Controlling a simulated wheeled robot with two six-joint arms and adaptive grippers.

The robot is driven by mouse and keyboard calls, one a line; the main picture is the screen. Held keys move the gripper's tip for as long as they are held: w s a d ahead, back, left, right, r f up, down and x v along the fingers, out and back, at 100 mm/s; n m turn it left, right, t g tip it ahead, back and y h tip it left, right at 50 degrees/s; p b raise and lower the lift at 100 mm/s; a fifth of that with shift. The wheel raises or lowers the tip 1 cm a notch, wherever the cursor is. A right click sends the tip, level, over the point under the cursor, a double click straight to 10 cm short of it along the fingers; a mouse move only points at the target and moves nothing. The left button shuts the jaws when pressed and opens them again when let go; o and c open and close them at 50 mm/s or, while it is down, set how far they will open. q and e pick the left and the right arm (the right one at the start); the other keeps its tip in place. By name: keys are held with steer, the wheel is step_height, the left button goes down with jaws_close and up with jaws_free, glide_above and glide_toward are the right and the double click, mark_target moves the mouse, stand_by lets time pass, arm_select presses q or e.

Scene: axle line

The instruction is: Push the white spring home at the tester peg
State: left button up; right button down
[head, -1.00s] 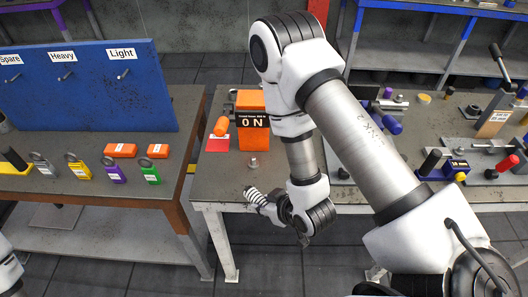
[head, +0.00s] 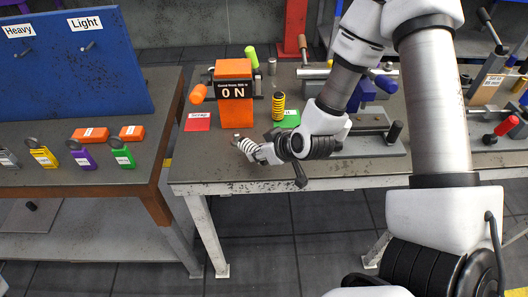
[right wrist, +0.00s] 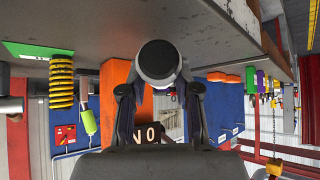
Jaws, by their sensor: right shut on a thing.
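The white spring (head: 247,146) is in my right gripper (head: 261,153), which is shut on it. In the head view the spring is tilted, just in front of the orange tester (head: 236,108), whose display reads 0 N. A small grey tip, perhaps the tester peg (head: 237,135), shows at the spring's upper left end. I cannot tell whether the spring is around the peg or only beside it. In the right wrist view a round, dark-faced end of the held piece (right wrist: 158,61) sits between the fingers and hides what lies behind it. My left gripper is out of view.
A yellow spring (head: 278,107) stands on a green pad (head: 287,119) right of the tester. A red pad (head: 198,122) lies to its left. A vise-like fixture (head: 375,133) is behind my arm. The left table (head: 165,125) holds several coloured tagged pieces, beyond a gap.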

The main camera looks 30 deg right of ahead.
steer(key=w+d, duration=0.2)
steer(key=w+d+p, duration=0.1)
steer(key=w+d, duration=0.1)
steer(key=shift+d, duration=0.25)
step_height(320, 180, down, 3)
steer(key=shift+a+r+p, duration=0.1)
steer(key=shift+r+p, duration=0.05)
steer(key=shift+p, duration=0.5)
steer(key=shift+f, duration=0.3)
steer(key=c, duration=0.8)
jaws_free()
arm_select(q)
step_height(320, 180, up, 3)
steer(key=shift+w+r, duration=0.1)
arm_select(e)
steer(key=shift+f+b, duration=0.3)
steer(key=shift+b, duration=0.1)
steer(key=p+v, duration=0.1)
steer(key=v, duration=0.3)
steer(key=p+v, duration=0.1)
steer(key=v, duration=0.3)
steer(key=shift+d, duration=0.25)
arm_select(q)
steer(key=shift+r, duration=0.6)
arm_select(e)
steer(key=shift+f, duration=0.1)
